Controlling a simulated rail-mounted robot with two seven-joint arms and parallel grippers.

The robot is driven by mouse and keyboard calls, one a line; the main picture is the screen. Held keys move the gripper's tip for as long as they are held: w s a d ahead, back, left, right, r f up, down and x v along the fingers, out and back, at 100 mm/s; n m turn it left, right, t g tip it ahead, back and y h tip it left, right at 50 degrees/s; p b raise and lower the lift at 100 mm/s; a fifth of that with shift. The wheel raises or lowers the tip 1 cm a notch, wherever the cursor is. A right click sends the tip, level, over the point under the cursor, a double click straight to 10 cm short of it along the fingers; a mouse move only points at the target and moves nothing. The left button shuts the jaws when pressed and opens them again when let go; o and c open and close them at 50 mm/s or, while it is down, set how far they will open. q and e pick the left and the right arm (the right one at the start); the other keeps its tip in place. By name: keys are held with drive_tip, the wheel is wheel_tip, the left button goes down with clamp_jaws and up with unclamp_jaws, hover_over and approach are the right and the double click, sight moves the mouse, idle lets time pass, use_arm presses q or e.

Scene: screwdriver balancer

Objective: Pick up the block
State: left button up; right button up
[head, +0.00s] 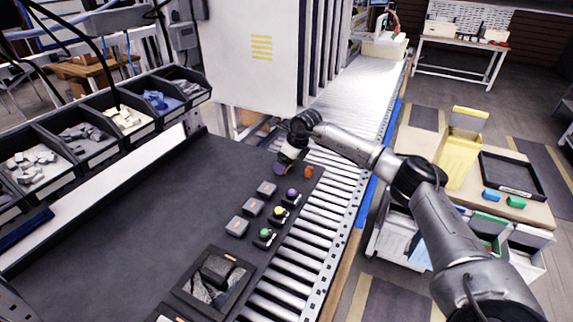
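The task does not say which block, and several block-like things show. Grey square blocks (237,226) stand in a row on the dark work surface. A blue block (491,195) and a green block (516,202) lie on the side table at the right. My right gripper (282,168) is at the far right corner of the work surface, pointing down, close to a small orange-red object (308,172). Its fingers are too small and dark to show whether they are open or hold anything. My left gripper is not in view.
Knobs in green (264,232), yellow (279,212) and purple (291,194) stand beside the grey blocks. A roller conveyor (318,215) runs along the right. Parts bins (83,143) line the left. A yellow container (457,157) and black tray (512,172) are on the side table.

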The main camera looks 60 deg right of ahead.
drive_tip(key=shift+c, duration=0.2)
drive_tip(key=c, duration=1.1)
